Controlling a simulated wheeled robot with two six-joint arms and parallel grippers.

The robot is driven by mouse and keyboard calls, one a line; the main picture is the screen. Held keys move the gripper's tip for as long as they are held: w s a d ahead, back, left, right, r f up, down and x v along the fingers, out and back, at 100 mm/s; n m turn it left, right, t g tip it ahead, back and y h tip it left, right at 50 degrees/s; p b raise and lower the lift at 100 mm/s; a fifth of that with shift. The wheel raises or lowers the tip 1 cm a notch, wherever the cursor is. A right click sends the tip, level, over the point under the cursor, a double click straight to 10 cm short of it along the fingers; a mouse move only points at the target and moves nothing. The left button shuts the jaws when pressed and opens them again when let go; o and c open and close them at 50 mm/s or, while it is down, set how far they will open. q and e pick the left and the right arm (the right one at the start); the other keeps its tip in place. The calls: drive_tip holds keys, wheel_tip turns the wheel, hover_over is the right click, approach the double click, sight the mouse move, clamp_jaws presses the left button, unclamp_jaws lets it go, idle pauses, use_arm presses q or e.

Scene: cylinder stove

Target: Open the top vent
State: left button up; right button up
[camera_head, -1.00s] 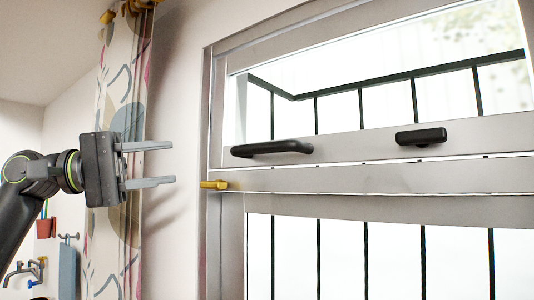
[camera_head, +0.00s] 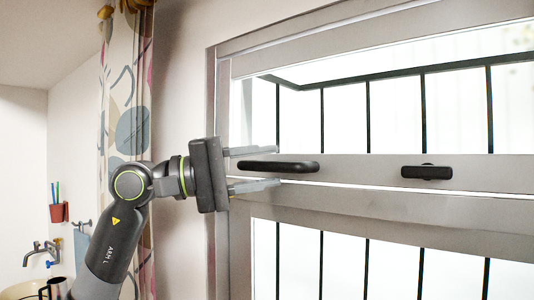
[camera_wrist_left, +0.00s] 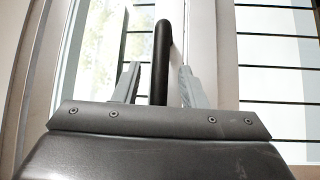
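The top vent is the upper window sash with a grey frame (camera_head: 350,173) and a pane showing dark bars behind it. A black bar handle (camera_head: 290,167) sits at the left of its lower rail, and a smaller black latch (camera_head: 426,172) sits further right. My left gripper (camera_head: 254,168) is open at the handle's left end, one finger above and one below it. In the left wrist view the handle (camera_wrist_left: 161,60) stands between the two fingers, with gaps seen on both sides. My right gripper is not in view.
A patterned curtain (camera_head: 126,95) hangs left of the window. A red cup (camera_head: 57,212) and a tap (camera_head: 42,253) are on the far left wall. The lower window (camera_head: 340,265) lies below the vent. The space right of my gripper is clear.

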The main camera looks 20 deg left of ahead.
use_arm(q)
drive_tip(key=shift+w+d, duration=0.15)
drive_tip(key=shift+d, duration=0.3)
drive_tip(key=shift+c, duration=0.5)
clamp_jaws()
